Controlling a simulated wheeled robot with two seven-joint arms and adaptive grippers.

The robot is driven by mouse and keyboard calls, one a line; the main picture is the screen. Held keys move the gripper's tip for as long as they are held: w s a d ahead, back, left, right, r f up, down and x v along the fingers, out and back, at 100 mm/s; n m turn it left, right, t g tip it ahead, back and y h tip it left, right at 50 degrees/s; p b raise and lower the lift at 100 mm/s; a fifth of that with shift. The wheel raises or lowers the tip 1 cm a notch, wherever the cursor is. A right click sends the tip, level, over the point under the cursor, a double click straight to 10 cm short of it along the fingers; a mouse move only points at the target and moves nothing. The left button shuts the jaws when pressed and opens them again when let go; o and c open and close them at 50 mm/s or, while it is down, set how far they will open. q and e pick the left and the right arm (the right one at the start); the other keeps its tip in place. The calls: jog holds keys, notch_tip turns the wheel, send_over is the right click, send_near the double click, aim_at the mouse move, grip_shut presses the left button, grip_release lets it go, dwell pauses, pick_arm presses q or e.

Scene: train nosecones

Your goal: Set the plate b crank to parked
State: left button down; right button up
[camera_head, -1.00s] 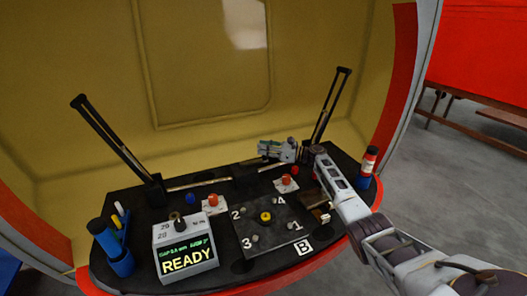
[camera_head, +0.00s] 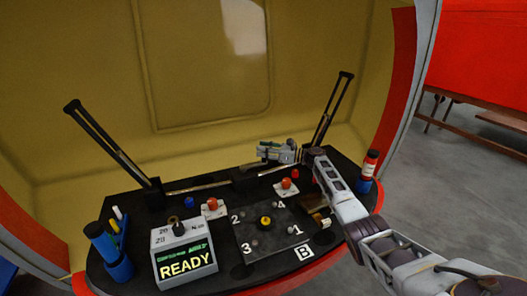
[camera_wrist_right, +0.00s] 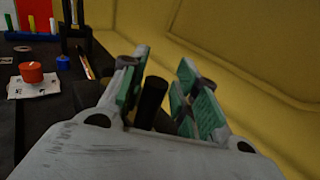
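Plate B (camera_head: 252,240) is a dark square plate marked 1 to 4, with a yellow-topped knob (camera_head: 265,222) in its middle and a white B label (camera_head: 304,252) at its front right. A brown block with a small pale-tipped fitting (camera_head: 318,203) sits at its right; I cannot tell which part is the crank. My right gripper (camera_head: 275,151) is above the back of the console, pointing left. In the right wrist view its green-padded fingers (camera_wrist_right: 170,100) are apart, with a black upright cylinder (camera_wrist_right: 151,103) seen between them. Contact is unclear. My left gripper is not in view.
Tall black levers stand at left (camera_head: 110,145) and right (camera_head: 331,110). A READY box (camera_head: 184,253), red knobs (camera_head: 212,204) (camera_head: 286,184), a blue knob (camera_head: 188,202), a pen holder (camera_head: 118,265) and a red-capped bottle (camera_head: 370,163) occupy the console. A yellow wall is behind.

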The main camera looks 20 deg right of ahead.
jog(key=shift+o, duration=0.7)
jog(key=shift+a+f, duration=0.1)
jog(key=shift+s+d, duration=0.25)
jog(key=v, duration=1.1)
jog(key=shift+d, duration=0.15)
jog(key=shift+s, duration=0.15)
